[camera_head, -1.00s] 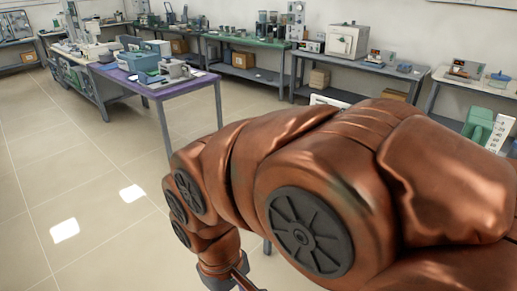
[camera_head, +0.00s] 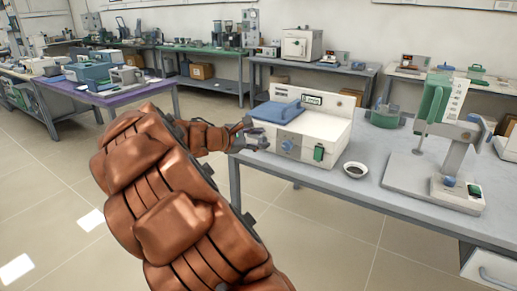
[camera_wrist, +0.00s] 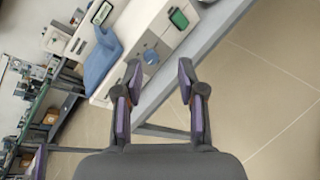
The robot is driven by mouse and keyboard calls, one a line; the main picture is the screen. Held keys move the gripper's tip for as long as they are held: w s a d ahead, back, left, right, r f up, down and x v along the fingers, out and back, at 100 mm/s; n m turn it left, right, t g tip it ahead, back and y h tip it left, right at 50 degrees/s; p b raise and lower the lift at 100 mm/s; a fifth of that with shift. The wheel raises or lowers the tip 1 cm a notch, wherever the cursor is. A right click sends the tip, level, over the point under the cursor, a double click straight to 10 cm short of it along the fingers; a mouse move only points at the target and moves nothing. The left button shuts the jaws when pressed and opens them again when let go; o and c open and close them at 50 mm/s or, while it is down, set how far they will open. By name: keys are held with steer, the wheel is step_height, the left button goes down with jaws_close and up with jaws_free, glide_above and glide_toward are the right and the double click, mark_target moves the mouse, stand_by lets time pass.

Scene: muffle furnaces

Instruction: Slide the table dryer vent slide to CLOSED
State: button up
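A white bench unit with a blue lid, seemingly the table dryer (camera_head: 330,128), stands on the grey table. Its front has a blue knob (camera_head: 287,145) and a green switch (camera_head: 319,153); a labelled panel (camera_head: 313,99) rises at its back. I cannot make out the vent slide for certain. My gripper (camera_head: 254,134) is open and empty, just left of the unit's front left corner. In the wrist view, the open fingers (camera_wrist: 160,70) point toward the unit's front, with the blue knob (camera_wrist: 151,57) beyond them, apart from it.
A round green-grey container (camera_head: 385,117) is behind. A purple table (camera_head: 120,96) is at left. Floor is clear in front.

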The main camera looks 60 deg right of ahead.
steer(key=w+d+f+n+t+h+b, duration=0.1)
steer(key=w+d+f+n+h+b, duration=0.25)
steer(key=w+d+f+n, duration=0.3)
steer(key=n+t+b, duration=0.3)
steer(key=n+t, duration=0.1)
steer(key=n, duration=0.1)
glide_toward(259, 138)
steer(key=d, duration=0.2)
steer(key=shift+h, duration=0.25)
steer(key=shift+w+d+f, duration=0.15)
steer(key=shift+d, duration=1.75)
steer(key=shift+w+d+f, duration=0.1)
steer(key=shift+w+d, duration=0.05)
steer(key=shift+d, duration=1.75)
jaws_close()
